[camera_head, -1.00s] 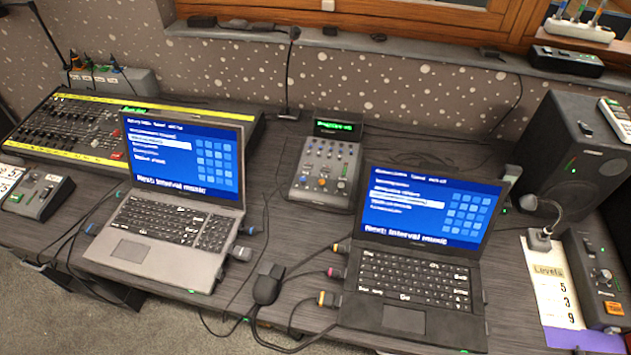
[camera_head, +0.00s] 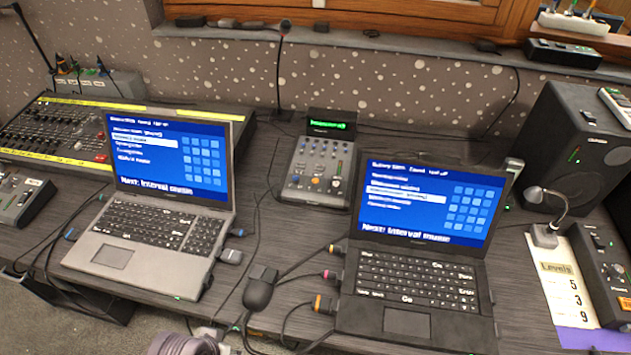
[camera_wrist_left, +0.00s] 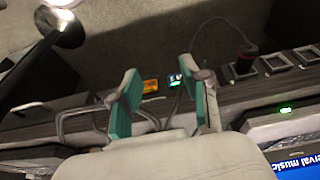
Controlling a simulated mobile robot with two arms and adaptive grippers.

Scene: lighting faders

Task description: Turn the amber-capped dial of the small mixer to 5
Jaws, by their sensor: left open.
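The small mixer (camera_head: 318,172) stands at the back of the desk between the two laptops, with a lit green display above its panel. Its amber cap (camera_head: 315,181) shows low on the panel, left of a larger grey knob. The dial's pointer and scale are too small to read. In the left wrist view my left gripper (camera_wrist_left: 162,95) is open, with teal pads and nothing between them. The mixer cannot be made out in that view. My right gripper is in neither view.
A left laptop (camera_head: 160,225) and a right laptop (camera_head: 415,270) flank the mixer. Cables and a black plug block (camera_head: 260,288) lie between them. A big mixing desk (camera_head: 60,130) is at left, a speaker (camera_head: 570,145) at right. A paper (camera_head: 566,285) reads Levels 5, 3, 9.

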